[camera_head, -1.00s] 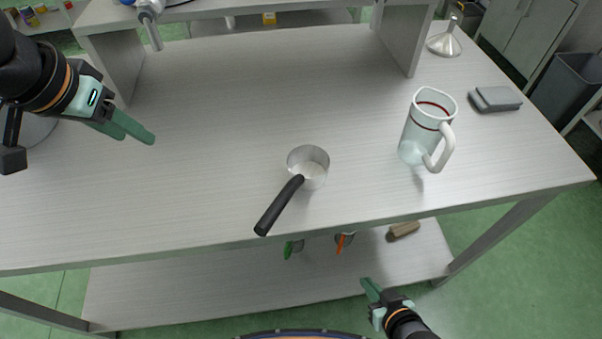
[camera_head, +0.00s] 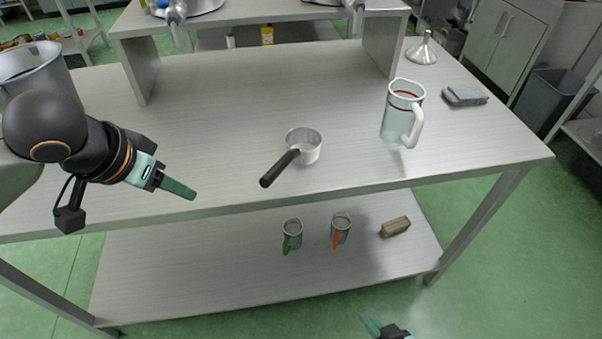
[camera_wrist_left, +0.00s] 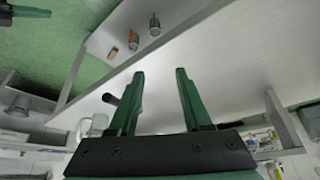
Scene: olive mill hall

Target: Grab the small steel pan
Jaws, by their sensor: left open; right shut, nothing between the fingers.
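The small steel pan (camera_head: 304,146) stands upright on the steel table, right of the table's middle. Its black handle (camera_head: 279,168) points to the front left. My left gripper (camera_head: 190,192) is open and empty near the table's front edge, left of the pan and apart from it. In the left wrist view, the open green fingers (camera_wrist_left: 160,75) have nothing between them; the pan's dark handle end (camera_wrist_left: 110,98) shows beside one finger, which hides most of the pan. My right gripper (camera_head: 370,325) is shut and empty, low at the bottom edge, clear of the table.
A glass jug with a white handle (camera_head: 403,113) stands right of the pan. Grey pads (camera_head: 465,96) and a funnel (camera_head: 422,50) lie farther right.

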